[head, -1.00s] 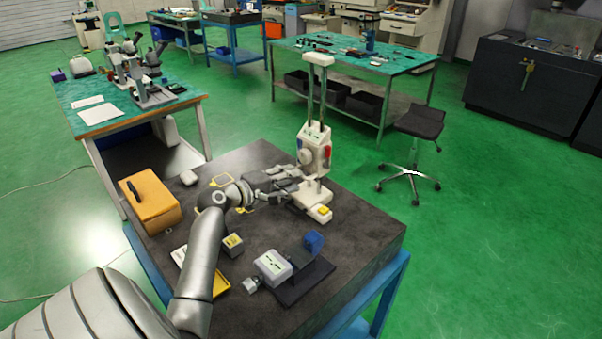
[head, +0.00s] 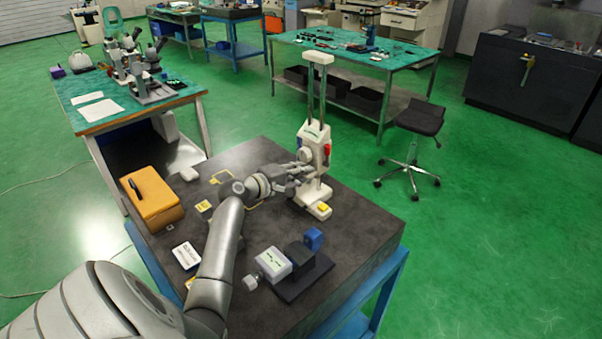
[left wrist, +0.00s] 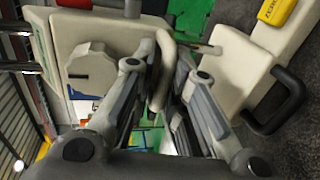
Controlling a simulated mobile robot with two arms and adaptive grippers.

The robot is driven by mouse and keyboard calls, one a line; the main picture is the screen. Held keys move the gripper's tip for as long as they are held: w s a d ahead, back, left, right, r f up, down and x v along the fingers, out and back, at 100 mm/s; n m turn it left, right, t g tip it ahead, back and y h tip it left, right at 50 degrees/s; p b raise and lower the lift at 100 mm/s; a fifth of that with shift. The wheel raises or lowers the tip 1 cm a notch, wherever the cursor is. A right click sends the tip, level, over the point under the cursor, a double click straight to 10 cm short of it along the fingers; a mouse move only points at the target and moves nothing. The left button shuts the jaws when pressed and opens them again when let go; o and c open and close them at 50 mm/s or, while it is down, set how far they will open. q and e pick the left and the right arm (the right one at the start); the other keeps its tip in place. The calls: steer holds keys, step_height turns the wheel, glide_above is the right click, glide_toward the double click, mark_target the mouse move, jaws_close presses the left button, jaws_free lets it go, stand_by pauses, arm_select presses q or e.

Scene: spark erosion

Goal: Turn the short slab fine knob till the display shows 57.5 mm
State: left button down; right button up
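The cream height stand (head: 314,150) stands on the dark table, with two upright posts and red and blue parts on its head. My left gripper (head: 302,175) is at the front of its head, partly covering it. In the left wrist view, the gripper (left wrist: 165,85) has its fingers apart, with a narrow gap between them. A curved cream slab (left wrist: 163,70) shows at this gap; I cannot tell whether the fingers touch it or whether it is the fine knob. A faceted cream round knob (left wrist: 90,73) is left of the fingers. No display reading is legible. My right gripper is out of view.
A black loop handle (left wrist: 280,103) and a cream block are right of the fingers in the wrist view. On the dark table (head: 345,215) are an orange case (head: 155,200), a grey-white device (head: 272,264) and a white card (head: 186,255). A stool (head: 418,120) stands behind.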

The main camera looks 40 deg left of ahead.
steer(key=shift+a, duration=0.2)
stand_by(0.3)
arm_select(q)
steer(key=c, duration=1.5)
jaws_free()
steer(key=shift+r, duration=0.1)
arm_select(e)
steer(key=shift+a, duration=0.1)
